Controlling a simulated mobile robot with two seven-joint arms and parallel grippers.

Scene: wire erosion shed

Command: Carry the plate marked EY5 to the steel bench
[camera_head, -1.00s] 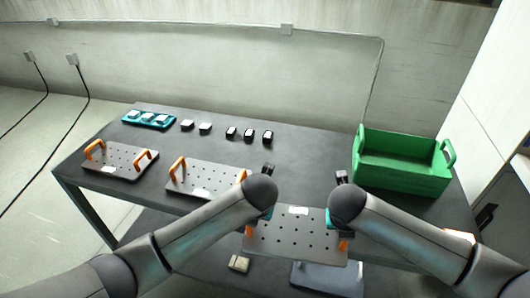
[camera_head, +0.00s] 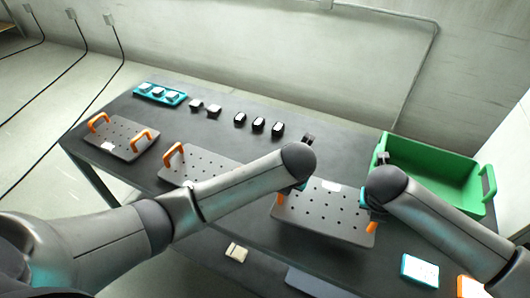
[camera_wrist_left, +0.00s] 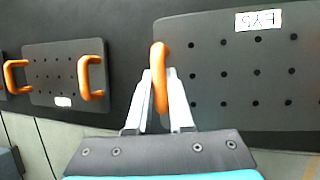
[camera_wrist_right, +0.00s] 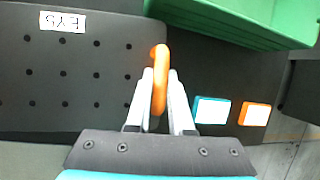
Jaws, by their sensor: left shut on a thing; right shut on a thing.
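The plate marked EY5 (camera_head: 325,213) is a grey plate with rows of holes and an orange handle at each end. Its EY5 label shows upside down in the left wrist view (camera_wrist_left: 258,21) and in the right wrist view (camera_wrist_right: 62,21). My left gripper (camera_wrist_left: 160,78) is shut on its left handle (camera_wrist_left: 160,60). My right gripper (camera_wrist_right: 159,78) is shut on its right handle (camera_wrist_right: 160,60). The plate looks about level, over the dark table's front part; I cannot tell its height. No surface is clearly recognisable as the steel bench.
The dark table (camera_head: 300,255) also holds two similar plates at the left (camera_head: 118,140) and middle (camera_head: 205,165). A teal tray (camera_head: 150,96) and several small blocks lie behind. A green crate (camera_head: 440,185) stands close at the right. A teal-edged card (camera_head: 420,270) lies front right.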

